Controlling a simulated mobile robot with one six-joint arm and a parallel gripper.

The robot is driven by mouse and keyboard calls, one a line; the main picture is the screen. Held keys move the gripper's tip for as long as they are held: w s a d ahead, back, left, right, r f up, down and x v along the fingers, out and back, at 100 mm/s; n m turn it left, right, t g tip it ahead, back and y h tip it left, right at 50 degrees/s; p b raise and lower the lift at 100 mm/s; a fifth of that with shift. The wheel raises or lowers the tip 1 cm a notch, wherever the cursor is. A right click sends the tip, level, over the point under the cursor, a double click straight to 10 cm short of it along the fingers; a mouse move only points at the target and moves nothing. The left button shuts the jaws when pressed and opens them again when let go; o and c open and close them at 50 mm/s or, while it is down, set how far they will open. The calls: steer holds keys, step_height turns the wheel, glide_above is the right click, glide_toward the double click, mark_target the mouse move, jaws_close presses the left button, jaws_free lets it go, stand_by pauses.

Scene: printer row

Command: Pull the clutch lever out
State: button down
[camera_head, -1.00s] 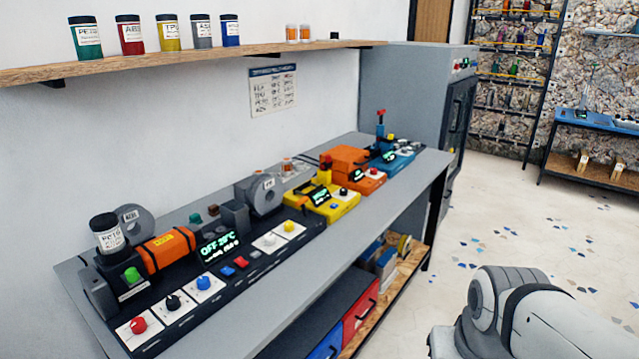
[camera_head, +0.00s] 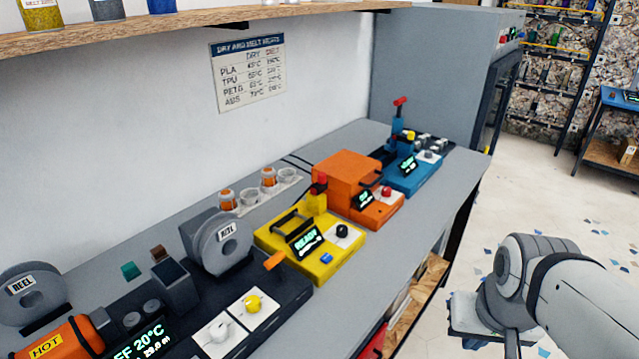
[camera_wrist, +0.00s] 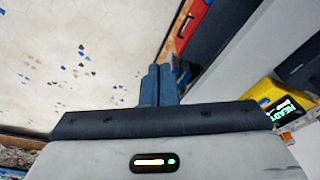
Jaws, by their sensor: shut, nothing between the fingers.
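No part is labelled as the clutch lever, so I cannot tell for sure which it is. A small orange lever (camera_head: 274,260) sticks up at the right end of the black extruder console (camera_head: 290,285), beside the grey spool and above a yellow knob. A red-topped lever (camera_head: 400,102) stands on the blue machine at the far end. My gripper (camera_wrist: 157,84) is shut and empty in the wrist view, over the floor beside the bench and apart from both levers. In the head view my arm is at the lower right, and the fingertips cannot be made out.
The grey bench (camera_head: 350,275) carries a yellow machine (camera_head: 310,250), an orange machine (camera_head: 350,180) and a blue machine (camera_head: 415,175). A wall shelf (camera_head: 180,28) hangs above. A grey cabinet (camera_head: 430,65) stands at the far end. The floor (camera_head: 540,190) right of the bench is clear.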

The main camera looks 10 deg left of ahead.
steer(key=shift+w, duration=0.25)
steer(key=shift+r, duration=0.1)
steer(key=shift+a, duration=0.1)
steer(key=w+a+r+n+g+p, duration=0.1)
steer(key=w+a+r+n+p, duration=0.2)
steer(key=w+a, duration=0.5)
steer(key=w+a+r+n+g+p, duration=0.1)
steer(key=w+a+r+n, duration=0.2)
steer(key=w+a+r, duration=0.45)
steer(key=w+a+f+n+p, duration=0.1)
steer(key=a+f+n, duration=0.1)
steer(key=a, duration=1.2)
steer(key=w+a+f+n+p, duration=0.1)
steer(key=a+n, duration=0.3)
steer(key=a, duration=0.9)
steer(key=shift+w+a+f+n+g+p, duration=0.3)
steer(key=shift+w+a+f+g+p, duration=0.1)
steer(key=shift+f, duration=0.1)
